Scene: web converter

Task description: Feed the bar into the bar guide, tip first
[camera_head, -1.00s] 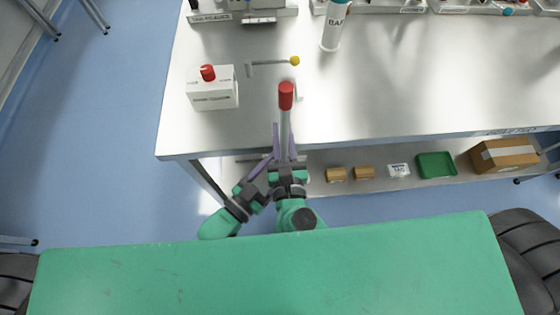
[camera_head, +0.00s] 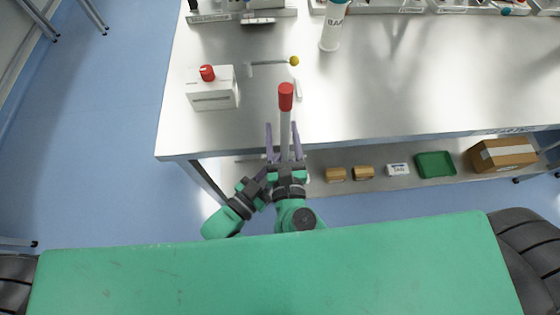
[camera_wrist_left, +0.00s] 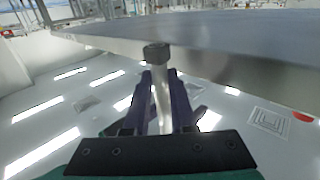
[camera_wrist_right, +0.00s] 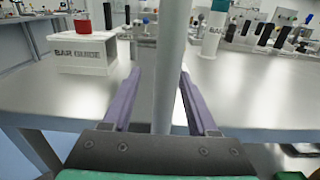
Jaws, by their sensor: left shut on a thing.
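The bar (camera_head: 285,125) is a pale rod with a red end (camera_head: 286,96). It stands up at the table's front edge, red end nearest the head camera. My left gripper (camera_wrist_left: 162,85) is shut on it, and a dark grey end of the bar (camera_wrist_left: 156,52) shows in the left wrist view. My right gripper (camera_wrist_right: 158,85) has its purple fingers spread apart, with the bar (camera_wrist_right: 172,60) passing between or just before them; I see no contact. The bar guide (camera_head: 213,92), a white box with a red knob on top, sits on the table's left; its label reads in the right wrist view (camera_wrist_right: 85,62).
A white bottle with a teal cap (camera_head: 332,30) and a thin rod with a yellow ball (camera_head: 294,61) stand behind the bar. Trays line the back. A lower shelf holds small boxes, a green tray (camera_head: 436,165) and a carton (camera_head: 505,156). The table's right middle is clear.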

